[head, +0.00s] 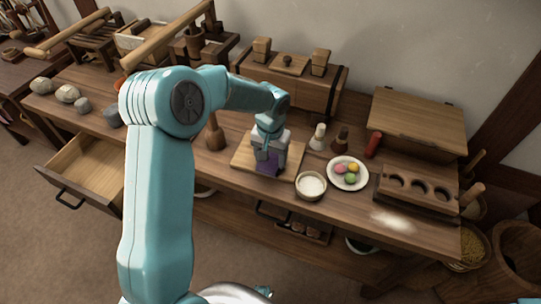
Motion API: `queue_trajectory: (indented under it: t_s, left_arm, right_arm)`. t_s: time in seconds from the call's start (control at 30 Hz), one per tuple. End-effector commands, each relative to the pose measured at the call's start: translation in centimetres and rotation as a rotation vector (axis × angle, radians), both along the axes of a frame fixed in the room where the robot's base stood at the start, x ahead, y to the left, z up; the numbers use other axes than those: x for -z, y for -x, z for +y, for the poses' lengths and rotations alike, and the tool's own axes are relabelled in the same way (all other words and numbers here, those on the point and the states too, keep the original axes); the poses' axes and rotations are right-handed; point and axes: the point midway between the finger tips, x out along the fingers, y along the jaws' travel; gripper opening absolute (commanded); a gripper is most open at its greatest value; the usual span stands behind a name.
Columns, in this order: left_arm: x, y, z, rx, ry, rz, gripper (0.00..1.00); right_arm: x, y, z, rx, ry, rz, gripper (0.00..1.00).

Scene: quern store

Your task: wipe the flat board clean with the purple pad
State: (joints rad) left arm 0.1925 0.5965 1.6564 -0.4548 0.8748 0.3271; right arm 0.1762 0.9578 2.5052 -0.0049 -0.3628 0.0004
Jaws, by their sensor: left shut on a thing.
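My left gripper (268,150) reaches in from the left and is shut on the purple pad (268,167). The pad is at the middle of the flat board (243,158), a pale wooden rectangle on the table. The pad seems to touch the board, but the gripper hides part of the contact. I cannot make out any dirt on the bare parts of the board. My right gripper is not in view.
A bowl of white powder (311,186) and a plate (348,173) with coloured balls stand right of the board. Two small shakers (318,137) stand behind them. White powder (394,222) lies spilled at the front right. An open drawer (85,172) juts out at left.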

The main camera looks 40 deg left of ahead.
Motion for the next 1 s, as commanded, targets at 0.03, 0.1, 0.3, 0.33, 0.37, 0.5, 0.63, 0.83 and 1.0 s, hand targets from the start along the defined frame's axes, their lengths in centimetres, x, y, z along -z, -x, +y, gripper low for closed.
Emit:
queue_trajectory:
  t_s: [0.03, 0.1, 0.3, 0.33, 0.37, 0.5, 0.63, 0.83, 1.0]
  left_arm:
    - [-0.3, -0.1, 0.0, 0.000, 0.000, 0.000, 0.36]
    - [-1.7, -0.2, 0.1, 0.000, 0.000, -0.006, 0.36]
    - [-3.1, -0.2, 0.1, 0.002, 0.001, -0.002, 0.36]
    - [-3.3, -0.2, 0.1, 0.002, 0.001, -0.002, 0.36]
    - [-3.4, -0.2, 0.1, 0.002, 0.001, -0.002, 0.36]
    - [-4.8, -0.1, 0.1, 0.002, 0.001, -0.002, 0.36]
    - [-6.0, 0.0, 0.1, 0.003, 0.000, -0.003, 0.36]
    - [-7.7, 0.2, 0.1, 0.003, 0.000, -0.003, 0.36]
    - [-8.3, 0.4, 0.1, 0.004, 0.001, -0.002, 0.36]
  right_arm:
    - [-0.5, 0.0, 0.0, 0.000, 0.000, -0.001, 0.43]
    - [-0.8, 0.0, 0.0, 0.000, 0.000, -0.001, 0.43]
    - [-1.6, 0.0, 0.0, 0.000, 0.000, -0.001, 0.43]
    - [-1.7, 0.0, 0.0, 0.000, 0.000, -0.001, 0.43]
    - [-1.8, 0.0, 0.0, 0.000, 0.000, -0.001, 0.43]
    - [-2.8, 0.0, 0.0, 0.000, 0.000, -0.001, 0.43]
    - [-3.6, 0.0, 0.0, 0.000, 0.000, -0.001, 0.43]
    - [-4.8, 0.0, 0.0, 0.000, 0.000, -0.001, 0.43]
    - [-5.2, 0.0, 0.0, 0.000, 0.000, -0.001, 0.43]
